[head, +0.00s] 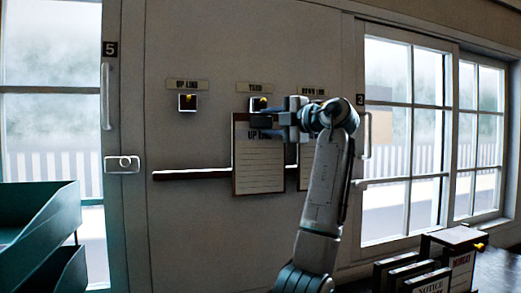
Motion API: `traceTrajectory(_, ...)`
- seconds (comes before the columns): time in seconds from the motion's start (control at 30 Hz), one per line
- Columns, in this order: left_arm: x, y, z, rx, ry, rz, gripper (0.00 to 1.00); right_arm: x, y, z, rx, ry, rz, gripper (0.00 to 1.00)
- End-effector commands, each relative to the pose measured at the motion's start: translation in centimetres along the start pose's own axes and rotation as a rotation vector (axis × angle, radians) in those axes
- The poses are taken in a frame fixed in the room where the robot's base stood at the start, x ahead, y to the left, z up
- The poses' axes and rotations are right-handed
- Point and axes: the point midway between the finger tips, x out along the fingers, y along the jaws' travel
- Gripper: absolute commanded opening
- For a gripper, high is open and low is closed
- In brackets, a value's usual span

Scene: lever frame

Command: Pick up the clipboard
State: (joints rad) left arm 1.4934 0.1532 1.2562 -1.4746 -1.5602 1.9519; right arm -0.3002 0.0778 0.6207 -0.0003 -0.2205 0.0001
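My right gripper is not in view.
An empty hook (188,103) sits under the "UP LINE" label. A rail (190,174) runs along the wall behind the clipboards. Teal trays (40,225) stand at lower left. Dark holders with notice cards (430,284) stand at lower right. Windows flank the wall.

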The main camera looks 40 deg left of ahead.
Motion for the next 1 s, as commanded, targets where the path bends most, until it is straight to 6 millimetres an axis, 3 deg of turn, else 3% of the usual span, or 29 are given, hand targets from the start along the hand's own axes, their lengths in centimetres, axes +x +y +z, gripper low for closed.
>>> traceTrajectory(0.03,0.0,0.0,0.0,0.0,0.0,0.0,0.29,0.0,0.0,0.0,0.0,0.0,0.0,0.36)
traceTrajectory(0.13,0.0,0.0,0.0,0.0,0.0,0.0,0.09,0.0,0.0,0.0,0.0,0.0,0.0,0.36)
traceTrajectory(0.67,-1.1,1.0,-0.6,-0.003,-0.002,-0.001,0.09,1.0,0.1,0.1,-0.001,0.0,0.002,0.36)
traceTrajectory(1.0,-6.1,3.9,-3.6,-0.004,-0.004,0.0,0.09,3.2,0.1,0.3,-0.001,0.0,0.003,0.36)
